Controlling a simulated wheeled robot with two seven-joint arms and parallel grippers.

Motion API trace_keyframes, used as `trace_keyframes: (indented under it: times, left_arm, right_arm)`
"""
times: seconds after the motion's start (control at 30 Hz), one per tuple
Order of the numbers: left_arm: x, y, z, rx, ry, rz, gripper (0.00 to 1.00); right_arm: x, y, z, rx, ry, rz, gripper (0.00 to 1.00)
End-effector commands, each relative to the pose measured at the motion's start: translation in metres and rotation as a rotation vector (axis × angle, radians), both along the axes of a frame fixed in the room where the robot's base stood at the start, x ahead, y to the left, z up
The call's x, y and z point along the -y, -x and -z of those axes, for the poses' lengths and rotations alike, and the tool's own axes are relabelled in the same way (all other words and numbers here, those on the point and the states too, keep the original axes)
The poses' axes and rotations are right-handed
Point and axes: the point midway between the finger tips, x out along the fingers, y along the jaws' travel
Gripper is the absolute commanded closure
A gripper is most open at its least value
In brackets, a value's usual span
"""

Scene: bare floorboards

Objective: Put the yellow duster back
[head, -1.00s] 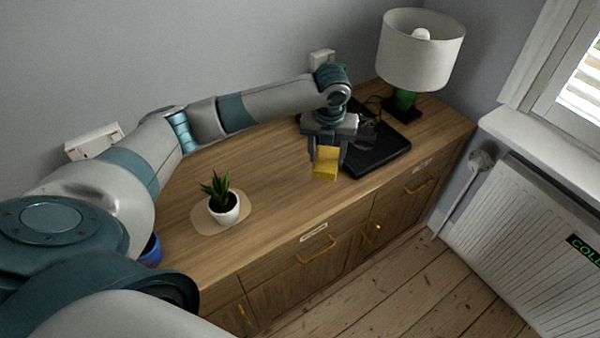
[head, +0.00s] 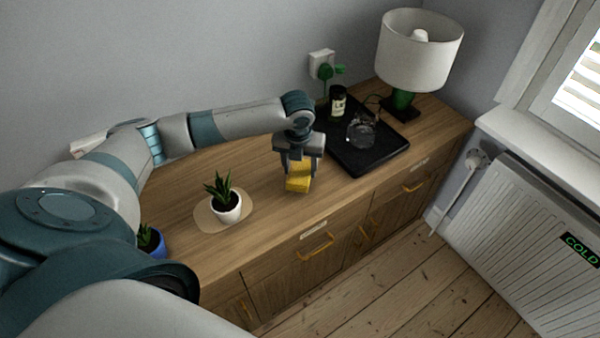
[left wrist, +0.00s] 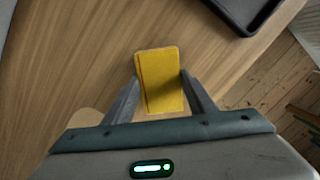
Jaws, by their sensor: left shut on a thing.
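The yellow duster (head: 298,178) is a small yellow block held between the fingers of my left gripper (head: 298,166). It is over the wooden sideboard top (head: 270,222), between the black tray and the white plant pot. In the left wrist view the duster (left wrist: 160,78) sits between the two fingertips (left wrist: 160,88) of the shut left gripper. I cannot tell whether its underside touches the wood. My right gripper is not in view.
A black tray (head: 372,160) holds a glass vessel (head: 361,133) and a dark bottle (head: 338,102). A lamp (head: 420,50) stands at the far right end. A potted plant (head: 226,207) on a round mat (head: 205,219) and a blue pot (head: 152,243) are left. Wood around the duster is clear.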

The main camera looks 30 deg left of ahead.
Motion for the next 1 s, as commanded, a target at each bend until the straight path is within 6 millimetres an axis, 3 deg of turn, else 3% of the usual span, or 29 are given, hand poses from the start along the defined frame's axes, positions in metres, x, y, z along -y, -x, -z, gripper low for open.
trace_keyframes:
  times: [0.23, 0.67, 0.7, 0.77, 1.0]
  left_arm:
    - [0.001, 0.001, 0.026, -0.002, 0.001, 0.0, 0.7]
    - [0.0, 0.001, 0.031, -0.001, -0.001, 0.001, 0.7]
    - [0.0, 0.0, 0.031, 0.0, -0.001, 0.001, 0.42]
    - [0.0, 0.0, 0.031, -0.001, -0.001, 0.001, 0.3]
    - [0.0, 0.0, 0.031, -0.001, 0.0, 0.001, 0.3]
  right_arm:
    - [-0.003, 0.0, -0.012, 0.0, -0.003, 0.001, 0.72]
    - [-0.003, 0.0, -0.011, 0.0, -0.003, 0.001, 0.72]
    - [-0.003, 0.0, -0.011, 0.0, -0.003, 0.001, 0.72]
    - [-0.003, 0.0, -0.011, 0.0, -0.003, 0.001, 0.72]
    - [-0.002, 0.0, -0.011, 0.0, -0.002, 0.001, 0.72]
